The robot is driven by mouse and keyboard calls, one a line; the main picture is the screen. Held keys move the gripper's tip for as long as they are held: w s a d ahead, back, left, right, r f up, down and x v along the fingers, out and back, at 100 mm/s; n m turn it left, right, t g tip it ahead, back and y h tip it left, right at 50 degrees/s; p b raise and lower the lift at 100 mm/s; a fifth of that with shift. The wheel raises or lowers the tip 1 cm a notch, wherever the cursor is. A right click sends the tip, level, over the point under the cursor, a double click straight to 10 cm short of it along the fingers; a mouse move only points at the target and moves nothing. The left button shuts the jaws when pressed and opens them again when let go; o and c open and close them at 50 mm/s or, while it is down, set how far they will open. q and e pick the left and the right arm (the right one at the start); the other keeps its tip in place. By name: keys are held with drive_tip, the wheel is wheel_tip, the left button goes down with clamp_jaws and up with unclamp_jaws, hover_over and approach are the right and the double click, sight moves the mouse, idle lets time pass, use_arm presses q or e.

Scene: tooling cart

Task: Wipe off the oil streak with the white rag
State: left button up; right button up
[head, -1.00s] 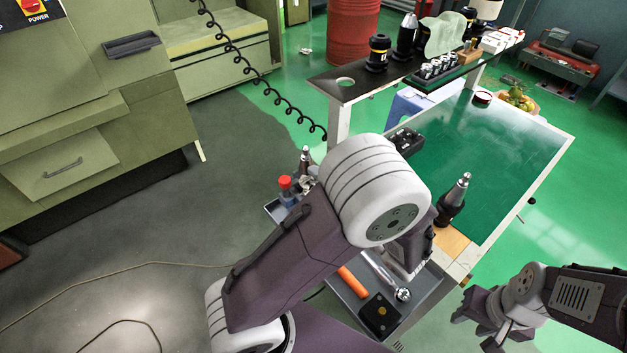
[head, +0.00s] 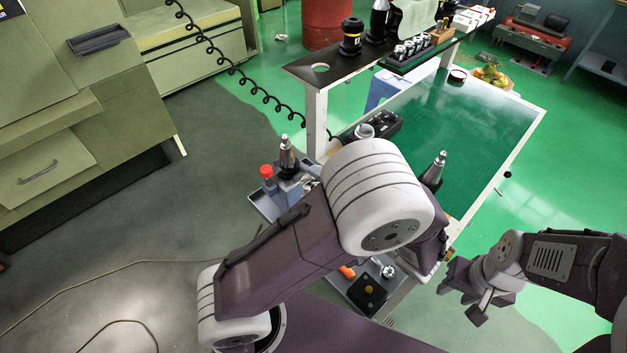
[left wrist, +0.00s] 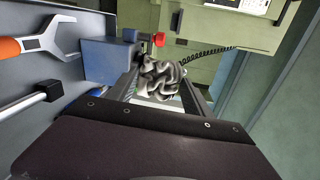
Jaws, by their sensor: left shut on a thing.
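My left gripper (left wrist: 162,92) is shut on the crumpled white rag (left wrist: 160,76), which looks grey and white in the left wrist view. In the head view my left arm hides this gripper and the rag. A green mat (head: 450,120) covers the cart top, with pale glossy reflections. I cannot make out the oil streak on it; my left arm covers the near part. My right gripper (head: 470,299) hangs clear of the cart at the lower right, and its finger opening is unclear.
A tool holder (head: 439,166) stands near my left arm. A black case (head: 380,127) lies at the mat's left edge. A raised shelf (head: 318,66) carries tool holders and a pale sheet (head: 414,18). A wrench (left wrist: 45,44) lies in the side tray. The mat's middle is clear.

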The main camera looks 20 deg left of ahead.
idle(0.5)
use_arm(q)
drive_tip(key=b+x, duration=0.1)
drive_tip(key=x, duration=0.6)
drive_tip(key=shift+w+a+f+b, duration=0.1)
drive_tip(key=shift+a+b, duration=0.1)
drive_tip(key=shift+a, duration=0.15)
drive_tip(key=shift+w+a+b, duration=0.15)
drive_tip(key=shift+a+b, duration=0.05)
drive_tip(key=shift+a, duration=0.1)
idle(0.6)
drive_tip(key=shift+a+b, duration=0.1)
drive_tip(key=shift+b, duration=0.5)
idle(0.9)
drive_tip(key=shift+p+v, duration=0.45)
drive_tip(key=shift+v, duration=2.5)
